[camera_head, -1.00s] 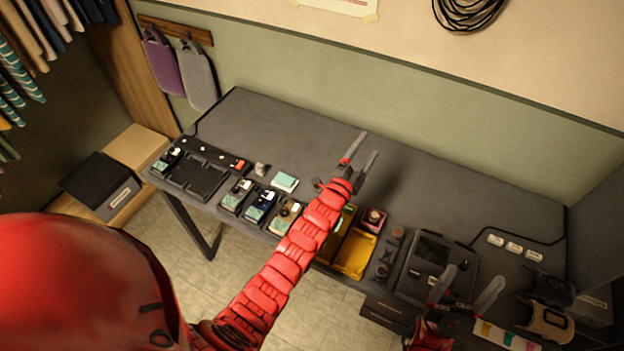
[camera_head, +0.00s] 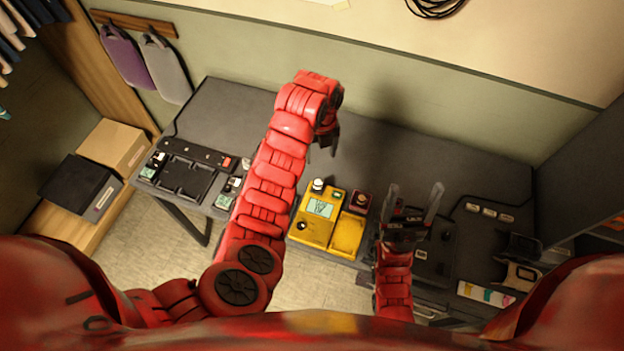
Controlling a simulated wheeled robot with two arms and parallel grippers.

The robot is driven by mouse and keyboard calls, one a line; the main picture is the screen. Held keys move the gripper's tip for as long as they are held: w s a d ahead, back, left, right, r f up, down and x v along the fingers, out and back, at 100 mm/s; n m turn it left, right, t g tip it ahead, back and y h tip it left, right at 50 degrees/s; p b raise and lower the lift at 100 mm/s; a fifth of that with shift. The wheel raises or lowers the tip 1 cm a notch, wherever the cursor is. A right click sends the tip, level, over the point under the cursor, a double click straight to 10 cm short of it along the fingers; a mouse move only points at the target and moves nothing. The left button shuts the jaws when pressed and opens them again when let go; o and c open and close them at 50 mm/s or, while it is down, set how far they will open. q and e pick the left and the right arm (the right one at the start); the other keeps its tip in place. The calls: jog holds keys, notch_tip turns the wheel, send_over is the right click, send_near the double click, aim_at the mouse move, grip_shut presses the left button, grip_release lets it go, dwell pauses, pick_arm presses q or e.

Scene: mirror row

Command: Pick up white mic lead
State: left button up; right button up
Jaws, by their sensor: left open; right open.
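I cannot make out a white mic lead in the head view. My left gripper (camera_head: 331,142) is over the back middle of the grey table (camera_head: 400,150), fingers pointing down. It is mostly hidden by its own red wrist, holds nothing that I can see, and is open. My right gripper (camera_head: 414,193) is open and empty, fingers pointing up the picture, just right of the yellow pedals and over the dark gear on the right half of the table. It hides part of that gear.
Three small white-labelled items (camera_head: 488,210) lie at the right, near a dark cable. A black cable coil (camera_head: 437,8) hangs on the wall. The table's back strip is mostly clear.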

pick_arm(q)
jog(key=b, duration=0.8)
send_near(318, 182)
jog(key=f, duration=0.5)
jog(key=shift+s+d, duration=0.15)
jog(key=shift+d, duration=0.1)
jog(key=f+p, duration=0.3)
jog(key=shift+a+f, duration=0.15)
jog(key=shift+a, duration=0.1)
jog(key=shift+f+p, duration=0.45)
jog(key=shift+f, duration=0.45)
grip_shut()
